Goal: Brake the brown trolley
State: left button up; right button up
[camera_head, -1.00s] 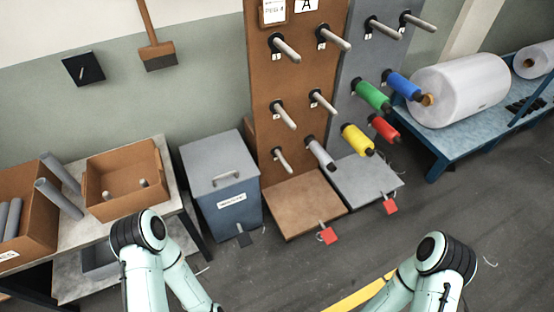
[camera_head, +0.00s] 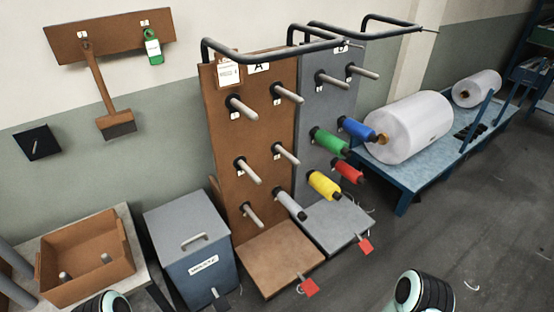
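The brown trolley (camera_head: 250,125) stands upright against the wall, marked A, with a brown base plate (camera_head: 275,258) and a black handle bar at its top. Its pegs are bare except the lowest right one, which holds a grey spool (camera_head: 290,204). A red pedal (camera_head: 309,287) sticks out at the front of its base. My two arms show only as dark rounded parts at the bottom edge, one at the left and one at the right, both apart from the trolley. Neither gripper is in view.
A grey trolley (camera_head: 318,110) with green, blue, yellow and red spools stands close on the right, with its own red pedal (camera_head: 365,246). A waste bin (camera_head: 190,255) stands at left. A blue rack (camera_head: 402,190) holds large white rolls.

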aim_at(309, 287)
jog(key=i+l+u, duration=0.15)
jog(key=i, duration=0.3)
jog(key=i+l+u, duration=0.1)
jog(key=i+l, duration=0.2)
jog(key=i, duration=0.15)
